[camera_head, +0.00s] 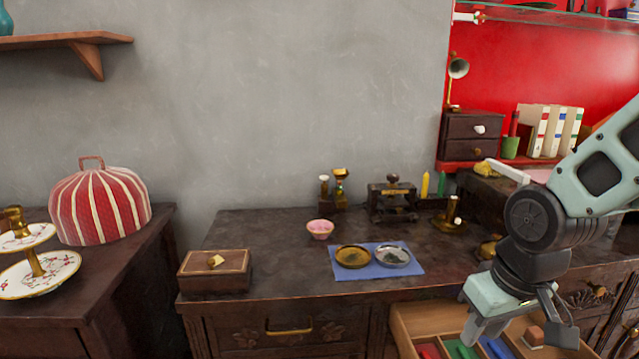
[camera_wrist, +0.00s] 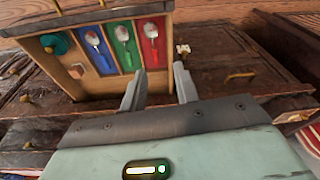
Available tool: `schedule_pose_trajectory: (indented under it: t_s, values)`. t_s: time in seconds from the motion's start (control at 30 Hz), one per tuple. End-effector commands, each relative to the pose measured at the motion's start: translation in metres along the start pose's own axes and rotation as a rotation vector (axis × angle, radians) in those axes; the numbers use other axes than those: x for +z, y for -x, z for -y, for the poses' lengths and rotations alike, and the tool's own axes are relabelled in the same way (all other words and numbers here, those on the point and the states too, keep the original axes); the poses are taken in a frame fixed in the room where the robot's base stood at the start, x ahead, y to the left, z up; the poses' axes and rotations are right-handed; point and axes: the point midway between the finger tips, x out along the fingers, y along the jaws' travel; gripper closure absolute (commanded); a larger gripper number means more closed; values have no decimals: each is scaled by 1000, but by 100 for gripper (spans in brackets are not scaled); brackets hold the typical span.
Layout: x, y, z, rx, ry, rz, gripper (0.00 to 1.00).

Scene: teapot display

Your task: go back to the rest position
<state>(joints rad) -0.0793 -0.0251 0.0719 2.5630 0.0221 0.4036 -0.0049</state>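My gripper (camera_head: 520,333) hangs above the open drawer (camera_head: 408,325) at the lower right of the head view. In the wrist view my gripper (camera_wrist: 160,82) shows two fingers spread apart with nothing between them. Beyond the fingertips lies the drawer (camera_wrist: 100,87), with blue, green and red lined compartments. A spoon lies in each lined compartment. A wooden compartment holds a teal round thing (camera_wrist: 55,43) and a small pinkish block (camera_wrist: 76,71). My arm comes in from the right edge of the head view.
The dark cabinet top carries a wooden box (camera_head: 214,272), a pink bowl (camera_head: 320,229), a blue mat (camera_head: 350,272) with two dishes, a grinder (camera_head: 392,199) and a brass candle holder (camera_head: 450,222). A striped cover (camera_head: 100,207) stands at left. Space above the front-left cabinet top is free.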

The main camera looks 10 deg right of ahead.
Motion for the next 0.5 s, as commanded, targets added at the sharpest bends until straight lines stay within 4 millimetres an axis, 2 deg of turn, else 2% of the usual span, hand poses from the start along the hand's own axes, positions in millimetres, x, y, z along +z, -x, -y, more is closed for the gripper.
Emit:
schedule_pose_trajectory:
  t_s: [0.03,0.1,0.3,0.47,0.5]
  values:
    - [5,3,22,-17,64,17,70]
    - [15,7,50,-38,142,43,70]
    - [56,22,117,-78,370,119,70]
    - [100,36,158,-93,557,179,70]
    - [92,52,154,-92,536,178,70]
